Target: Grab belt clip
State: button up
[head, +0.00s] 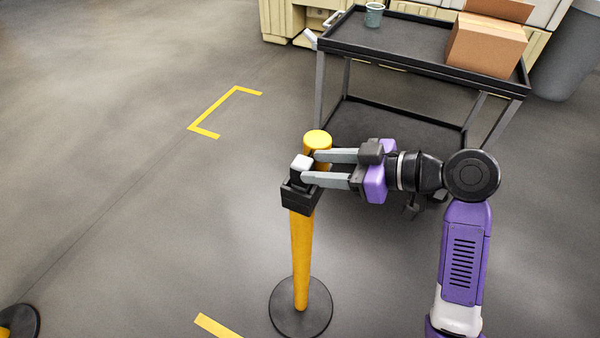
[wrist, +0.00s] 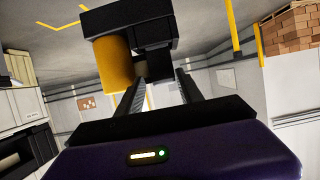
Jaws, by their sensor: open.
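A yellow post (head: 301,260) stands upright on a round black base, with a yellow cap (head: 317,139) and a black belt head (head: 298,200) at its top. A small white-topped piece, which looks like the belt clip (head: 302,162), sits at the head's near side. My gripper (head: 310,167) is open, its two grey fingers reaching left to the post top. The fingertips are beside the clip; I cannot tell whether they touch it. In the wrist view, the yellow post (wrist: 114,64) and black head (wrist: 125,20) are just ahead of my gripper (wrist: 160,76).
A black two-shelf cart (head: 420,58) stands behind my gripper, carrying a cardboard box (head: 487,45) and a green cup (head: 374,14). Beige cabinets (head: 288,20) and a grey bin (head: 565,55) are at the back. Another round base (head: 20,320) is at lower left. The left floor is mostly clear.

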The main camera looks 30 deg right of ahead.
jog(key=x, duration=0.3)
jog(key=p+x, duration=0.1)
jog(key=x, duration=0.3)
jog(key=shift+a+f, duration=0.25)
jog(key=shift+f, duration=0.05)
jog(key=shift+s, duration=0.1)
grip_shut()
